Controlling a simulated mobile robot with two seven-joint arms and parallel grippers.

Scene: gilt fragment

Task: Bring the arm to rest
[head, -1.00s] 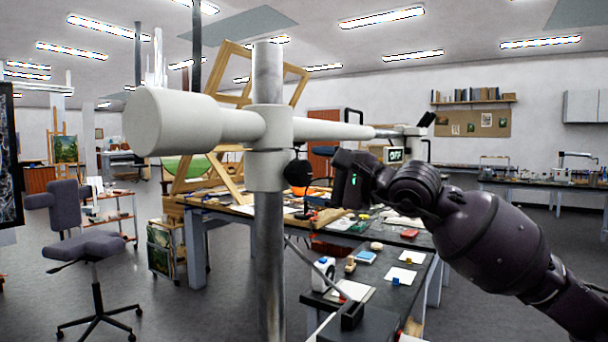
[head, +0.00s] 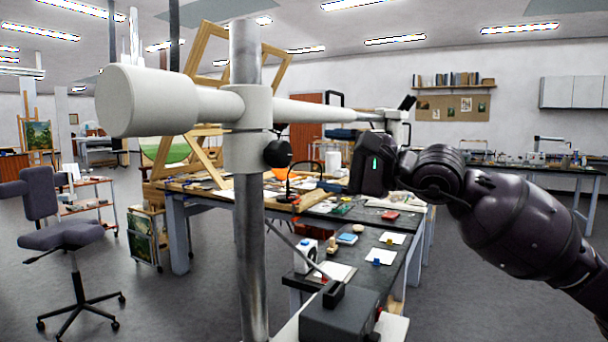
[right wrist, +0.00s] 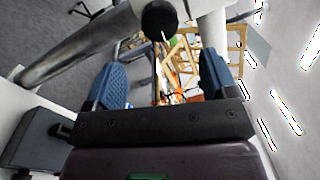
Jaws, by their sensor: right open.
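My right arm comes in from the right in the head view, held up in the air. In the right wrist view the gripper (right wrist: 163,78) shows two blue ridged fingers spread wide apart. Nothing is between them; the bench and wooden frames show far behind the gap. My left gripper is in neither view.
The boom stand's metal post (head: 250,230) and thick white arm (head: 155,102) stand close in front. A dark box (head: 340,315) sits at the lower middle. A workbench (head: 345,250) with cards and small items lies beyond. An office chair (head: 62,235) stands left on open floor.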

